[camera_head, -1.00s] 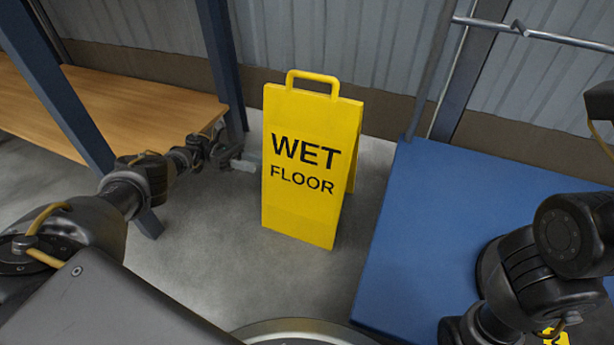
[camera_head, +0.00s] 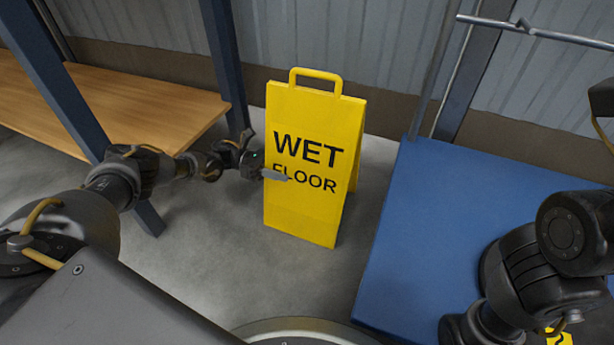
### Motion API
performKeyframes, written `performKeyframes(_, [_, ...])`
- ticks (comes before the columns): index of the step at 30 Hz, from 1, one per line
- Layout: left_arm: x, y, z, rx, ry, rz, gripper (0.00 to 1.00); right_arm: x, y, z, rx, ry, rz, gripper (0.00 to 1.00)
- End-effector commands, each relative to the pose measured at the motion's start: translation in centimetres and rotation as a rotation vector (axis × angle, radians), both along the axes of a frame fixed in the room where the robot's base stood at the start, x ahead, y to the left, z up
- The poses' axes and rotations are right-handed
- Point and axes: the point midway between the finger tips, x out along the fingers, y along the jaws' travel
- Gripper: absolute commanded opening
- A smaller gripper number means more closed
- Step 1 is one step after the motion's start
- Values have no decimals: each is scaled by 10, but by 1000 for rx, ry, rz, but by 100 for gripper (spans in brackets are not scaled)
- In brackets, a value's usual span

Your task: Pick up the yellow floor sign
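The yellow floor sign (camera_head: 305,205) stands upright on the grey floor in the middle of the view, a folding A-frame reading "WET FLOOR". A loop handle (camera_head: 316,73) tops it. My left gripper (camera_head: 262,157) is at the sign's left edge, about mid-height, well below the handle. Its fingers are apart. One finger overlaps the front panel and covers part of the word "FLOOR"; the other is at the left, near the panel's edge. I cannot tell whether either touches the sign. My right arm is at the right, and its gripper is out of view.
A blue platform (camera_head: 450,230) lies close to the sign's right. A wooden shelf (camera_head: 130,105) with blue posts (camera_head: 224,65) is at the left, by my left arm. A corrugated wall (camera_head: 350,45) stands behind. Grey floor (camera_head: 215,255) is clear in front.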

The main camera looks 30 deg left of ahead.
Motion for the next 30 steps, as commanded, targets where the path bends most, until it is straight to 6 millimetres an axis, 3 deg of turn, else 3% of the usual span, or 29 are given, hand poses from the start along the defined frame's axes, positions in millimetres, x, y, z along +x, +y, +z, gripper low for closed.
performKeyframes(6, [0,0,0,0,-1,0,33,1,0,1,3,1,0,36])
performKeyframes(14, [0,0,0,0,-1,0,0,2,0,0,3,6,0,36])
performKeyframes(30, [0,0,0,1,-1,0,0,2,0,0,2,7,0,36])
